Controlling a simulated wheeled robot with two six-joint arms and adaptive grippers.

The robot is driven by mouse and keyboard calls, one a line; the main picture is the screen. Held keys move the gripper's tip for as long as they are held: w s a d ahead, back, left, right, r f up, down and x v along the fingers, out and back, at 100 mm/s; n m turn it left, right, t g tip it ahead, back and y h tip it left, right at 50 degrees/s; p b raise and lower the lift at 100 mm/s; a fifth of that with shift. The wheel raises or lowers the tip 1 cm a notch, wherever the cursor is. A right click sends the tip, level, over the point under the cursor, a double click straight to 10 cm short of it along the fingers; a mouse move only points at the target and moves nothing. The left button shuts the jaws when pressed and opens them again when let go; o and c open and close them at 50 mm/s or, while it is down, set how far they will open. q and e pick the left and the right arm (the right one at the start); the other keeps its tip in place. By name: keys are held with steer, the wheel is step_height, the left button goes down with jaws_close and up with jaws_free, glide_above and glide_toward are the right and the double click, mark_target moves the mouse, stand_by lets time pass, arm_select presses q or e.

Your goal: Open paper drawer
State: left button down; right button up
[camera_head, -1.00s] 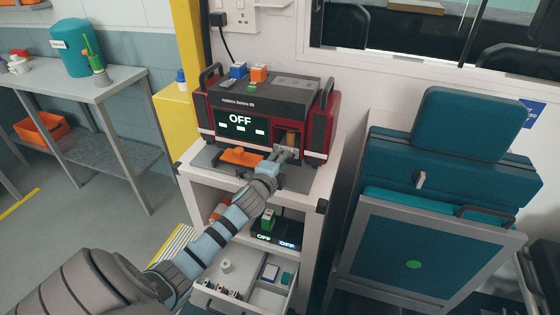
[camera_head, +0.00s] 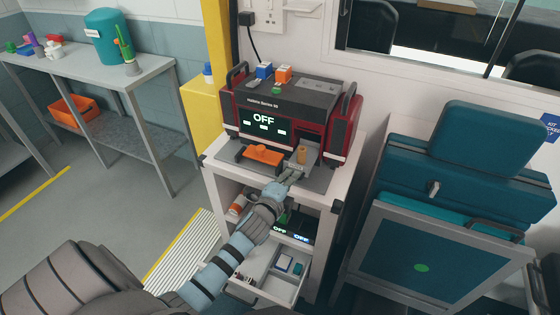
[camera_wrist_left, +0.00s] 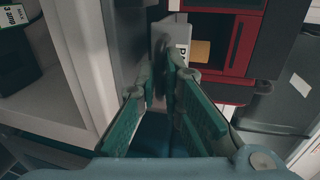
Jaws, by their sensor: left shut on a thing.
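The dark and red machine (camera_head: 290,100) stands on top of the white cabinet, its screen reading OFF. Its grey paper drawer (camera_head: 313,158) is pulled out at the front right, with a tan roll (camera_head: 301,154) showing in it. My left gripper (camera_head: 290,176) is at the drawer's front. In the left wrist view the gripper's fingers (camera_wrist_left: 162,80) are closed on the front part of the drawer (camera_wrist_left: 180,38), beside a label starting with "P". The tan roll also shows there (camera_wrist_left: 200,52). The fingers hide part of the drawer front. My right gripper is not seen.
An orange object (camera_head: 262,154) lies left of the drawer on the cabinet top (camera_head: 219,153). Below, an open cabinet drawer (camera_head: 262,287) holds small items. A folded teal seat (camera_head: 445,180) stands at right. Open floor lies to the left.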

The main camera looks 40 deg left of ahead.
arm_select(q)
steer(key=shift+f+v, duration=0.2)
steer(key=shift+v, duration=0.8)
steer(key=c, duration=1.9)
jaws_free()
steer(key=shift+o, duration=0.9)
steer(key=shift+a, duration=0.2)
steer(key=v, duration=1.2)
